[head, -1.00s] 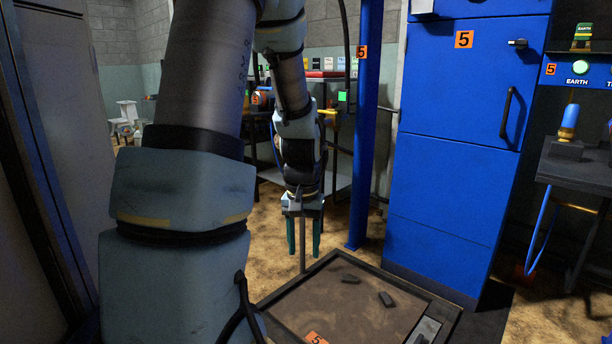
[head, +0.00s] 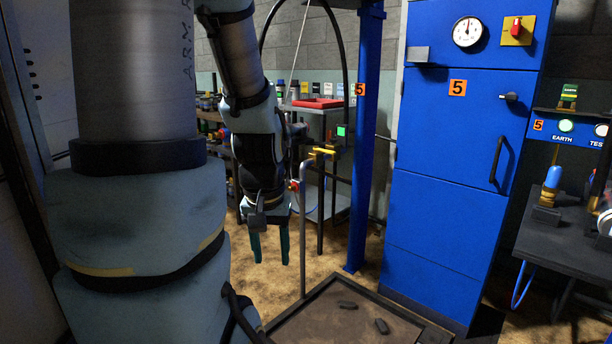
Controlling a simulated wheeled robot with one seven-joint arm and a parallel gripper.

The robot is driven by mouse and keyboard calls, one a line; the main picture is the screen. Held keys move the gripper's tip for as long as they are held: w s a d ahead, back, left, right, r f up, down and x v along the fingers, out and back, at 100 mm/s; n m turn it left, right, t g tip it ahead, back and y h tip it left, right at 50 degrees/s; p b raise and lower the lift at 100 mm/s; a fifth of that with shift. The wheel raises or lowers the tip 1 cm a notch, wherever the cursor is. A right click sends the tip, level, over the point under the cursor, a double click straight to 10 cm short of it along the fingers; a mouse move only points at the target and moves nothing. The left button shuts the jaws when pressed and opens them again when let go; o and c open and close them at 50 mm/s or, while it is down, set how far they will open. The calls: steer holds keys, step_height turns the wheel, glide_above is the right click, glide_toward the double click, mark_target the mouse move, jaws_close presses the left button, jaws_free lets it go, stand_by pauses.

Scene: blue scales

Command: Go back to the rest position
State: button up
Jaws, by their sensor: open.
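My gripper (head: 270,248) hangs at the end of my arm, left of centre in the head view. Its two teal fingers point down and stand apart, with nothing between them. It is in the air, behind and to the left of the dark-framed tray (head: 312,322) low in the picture. No part of it is seen touching anything.
A blue cabinet (head: 445,200) with a gauge stands to the right, beside a blue post (head: 362,150). A bench (head: 560,245) stands far right.

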step_height(320, 180, up, 24)
steer(key=p, duration=2.1)
steer(key=shift+p, duration=0.3)
